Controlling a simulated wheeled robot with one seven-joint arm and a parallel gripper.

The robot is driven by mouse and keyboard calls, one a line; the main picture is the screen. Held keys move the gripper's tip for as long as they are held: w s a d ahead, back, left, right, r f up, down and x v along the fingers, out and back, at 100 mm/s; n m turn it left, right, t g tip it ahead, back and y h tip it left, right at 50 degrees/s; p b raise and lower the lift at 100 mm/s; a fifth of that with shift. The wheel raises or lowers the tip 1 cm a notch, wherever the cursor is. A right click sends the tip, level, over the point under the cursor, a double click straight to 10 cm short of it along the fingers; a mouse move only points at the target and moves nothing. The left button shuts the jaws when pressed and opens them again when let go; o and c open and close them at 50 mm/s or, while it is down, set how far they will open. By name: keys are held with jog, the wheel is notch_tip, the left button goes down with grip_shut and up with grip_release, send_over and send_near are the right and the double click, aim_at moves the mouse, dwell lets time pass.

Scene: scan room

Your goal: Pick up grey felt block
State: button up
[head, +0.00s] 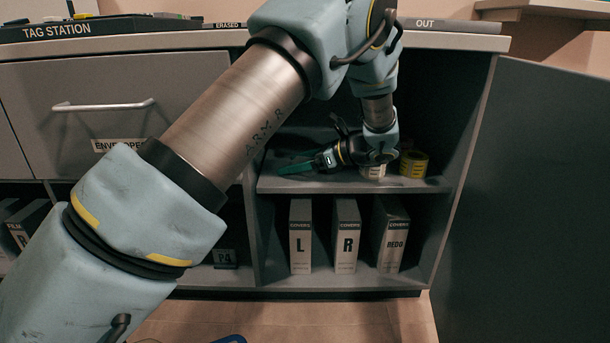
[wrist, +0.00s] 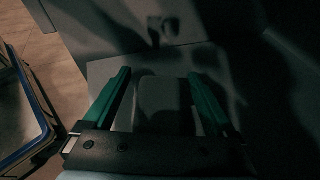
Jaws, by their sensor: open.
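My gripper (head: 294,168) reaches into the open cabinet, low over its upper shelf (head: 300,186), with its green fingers pointing left. In the wrist view my gripper (wrist: 158,74) has its two green fingers spread wide. A dim grey block shape, which looks like the grey felt block (wrist: 164,95), lies between the fingers, with dark gaps or shadow beside it. I cannot tell whether either finger touches it. In the head view I cannot make out the block; the gripper and shadow cover that area.
A yellow roll (head: 414,164) and a pale roll (head: 374,172) stand on the shelf by my wrist. Boxes marked L (head: 300,237), R (head: 346,237) and REDO (head: 391,235) fill the lower shelf. An open door (head: 525,190) is at right, the counter (head: 200,41) above.

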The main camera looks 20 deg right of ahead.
jog(key=shift+w, duration=0.1)
jog(key=shift+c, duration=0.3)
grip_shut()
dwell(0.4)
jog(key=shift+r, duration=0.15)
